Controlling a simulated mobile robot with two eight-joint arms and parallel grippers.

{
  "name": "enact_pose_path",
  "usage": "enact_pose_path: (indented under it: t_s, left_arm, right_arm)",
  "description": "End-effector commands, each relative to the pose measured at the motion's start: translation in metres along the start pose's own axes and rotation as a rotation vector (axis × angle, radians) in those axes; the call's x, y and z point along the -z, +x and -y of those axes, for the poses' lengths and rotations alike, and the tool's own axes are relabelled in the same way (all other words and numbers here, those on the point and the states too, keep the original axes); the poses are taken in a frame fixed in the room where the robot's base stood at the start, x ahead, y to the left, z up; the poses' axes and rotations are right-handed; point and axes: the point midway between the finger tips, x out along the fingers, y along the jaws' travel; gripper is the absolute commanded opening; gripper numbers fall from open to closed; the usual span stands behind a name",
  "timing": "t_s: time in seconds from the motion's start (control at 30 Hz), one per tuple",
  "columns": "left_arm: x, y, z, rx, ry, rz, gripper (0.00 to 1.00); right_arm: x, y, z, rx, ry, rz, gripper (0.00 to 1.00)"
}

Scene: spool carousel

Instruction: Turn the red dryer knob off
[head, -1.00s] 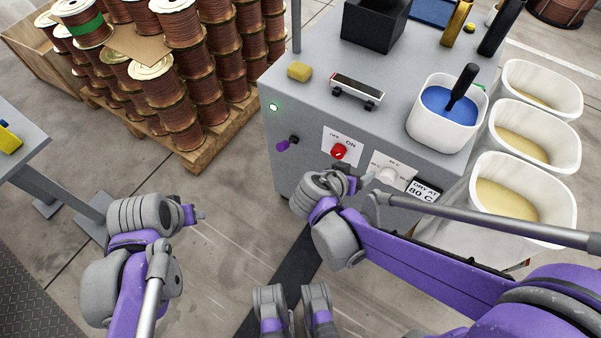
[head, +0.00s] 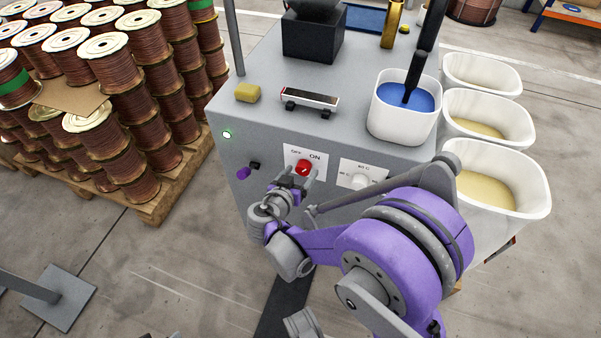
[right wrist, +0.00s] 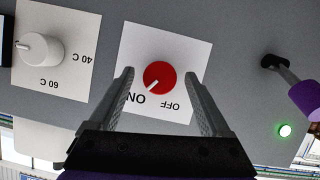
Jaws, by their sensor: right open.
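The red dryer knob (head: 304,167) sits on a white plate marked OFF and ON, on the front of the grey dryer cabinet (head: 222,165). In the right wrist view the red knob (right wrist: 160,77) has a white pointer line turned toward ON. My right gripper (head: 291,182) is in front of the knob in the head view. In the right wrist view its open fingers (right wrist: 159,74) appear on either side of the knob, with gaps and no visible contact.
A white temperature knob (right wrist: 41,49) is beside the red one. A purple-handled lever (head: 244,172) and a lit green lamp (head: 227,134) are on the other side. White tubs (head: 495,188) stand right of the cabinet; copper spools (head: 105,65) are stacked left.

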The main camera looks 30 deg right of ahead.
Motion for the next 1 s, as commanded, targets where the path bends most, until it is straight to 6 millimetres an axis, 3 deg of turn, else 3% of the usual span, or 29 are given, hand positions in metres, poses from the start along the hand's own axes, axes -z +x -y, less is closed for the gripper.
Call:
enact_pose_path:
  t_s: [0.13, 0.43, 0.87, 1.0]
  left_arm:
    - [-0.0006, 0.0024, 0.0, 0.0, 0.0, 0.001, 0.5]
    - [-0.0005, 0.0023, 0.0, 0.0, 0.0, 0.001, 0.5]
    - [-0.0006, 0.0023, 0.0, 0.0, 0.0, 0.001, 0.5]
    - [-0.0006, 0.0024, 0.0, 0.0, 0.0, 0.001, 0.5]
  right_arm:
    - [-0.0002, 0.0103, -0.0003, -0.001, 0.0, 0.0, 0.81]
    - [0.0002, 0.0113, -0.0001, 0.001, 0.0, 0.001, 0.8]
    - [0.0001, 0.011, -0.0001, 0.001, 0.0, 0.001, 0.02]
    - [0.0, 0.011, 0.0, 0.0, -0.002, 0.001, 0.0]
